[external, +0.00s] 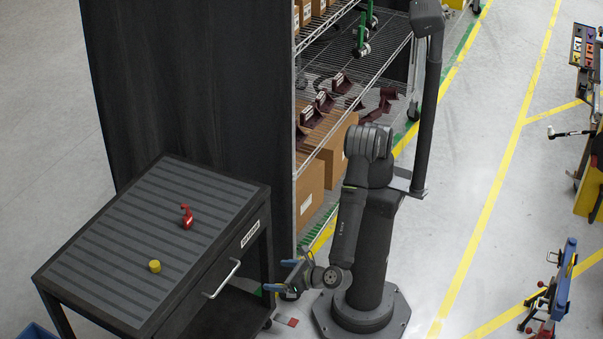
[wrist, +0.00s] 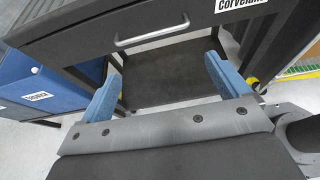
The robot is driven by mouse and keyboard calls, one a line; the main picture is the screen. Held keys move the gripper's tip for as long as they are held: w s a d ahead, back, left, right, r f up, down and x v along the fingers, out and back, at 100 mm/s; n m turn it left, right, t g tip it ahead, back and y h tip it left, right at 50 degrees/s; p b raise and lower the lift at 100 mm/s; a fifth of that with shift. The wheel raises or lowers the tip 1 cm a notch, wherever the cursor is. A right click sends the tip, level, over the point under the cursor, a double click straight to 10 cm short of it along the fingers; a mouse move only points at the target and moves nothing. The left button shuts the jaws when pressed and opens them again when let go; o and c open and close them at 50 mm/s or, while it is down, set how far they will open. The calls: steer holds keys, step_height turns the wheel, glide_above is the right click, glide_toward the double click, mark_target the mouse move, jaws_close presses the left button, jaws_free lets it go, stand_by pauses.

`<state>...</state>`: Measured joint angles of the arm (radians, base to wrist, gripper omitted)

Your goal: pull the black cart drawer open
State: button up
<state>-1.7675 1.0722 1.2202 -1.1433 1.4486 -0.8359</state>
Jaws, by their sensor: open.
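The black cart (external: 100,245) stands at the lower left of the external view, with a ribbed grey top. Its drawer (external: 215,280) looks shut and has a silver bar handle (external: 222,279) on the front. In the wrist view the drawer front (wrist: 90,35) spans the top, with the handle (wrist: 152,31) near its middle and a white label at right. My gripper (external: 287,276) is to the right of the handle and apart from it. In the wrist view my gripper (wrist: 160,85) is open, its blue fingers wide apart and nothing between them.
A red object (external: 187,217) and a yellow cylinder (external: 155,266) sit on the cart top. A wire shelf (external: 375,65) with boxes stands behind my arm. The cart's lower shelf (wrist: 170,80) shows below the drawer. A blue cabinet (wrist: 40,85) stands at left in the wrist view.

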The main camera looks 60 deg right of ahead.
steer(key=c, duration=1.1)
steer(key=shift+f, duration=0.1)
steer(key=shift+c, duration=0.5)
steer(key=n+t+y, duration=0.1)
steer(key=n+y, duration=0.5)
steer(key=n, duration=1.6)
glide_toward(228, 276)
steer(key=x, duration=1)
steer(key=shift+a+f, duration=0.1)
steer(key=shift+f, duration=0.25)
jaws_close()
